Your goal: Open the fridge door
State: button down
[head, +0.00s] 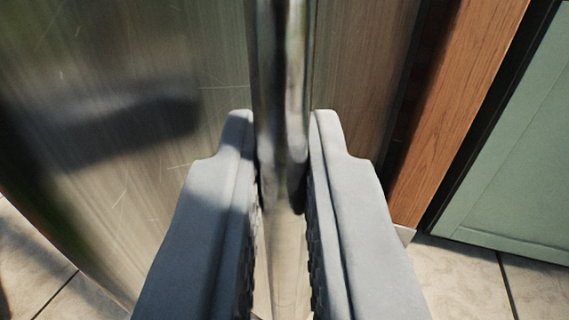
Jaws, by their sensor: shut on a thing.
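The fridge door (150,90) is a brushed metal panel that fills the left and middle of the view. A vertical shiny metal handle (296,90) runs down from the top edge. My gripper (282,150) has its two grey fingers on either side of the handle's lower end, shut on it. The handle's rounded lower tip shows between the fingers. Whether the door stands ajar cannot be told from this view.
A wooden post (455,110) stands to the right of the fridge, with a dark gap beside it. A green cabinet panel (520,170) is further right. Beige floor tiles (465,275) show at the bottom right and bottom left.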

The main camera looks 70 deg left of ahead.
jog(key=shift+w+d, duration=0.1)
jog(key=shift+w, duration=0.05)
jog(key=c, duration=1.7)
grip_release()
jog(key=v, duration=1.7)
jog(key=shift+d, duration=0.1)
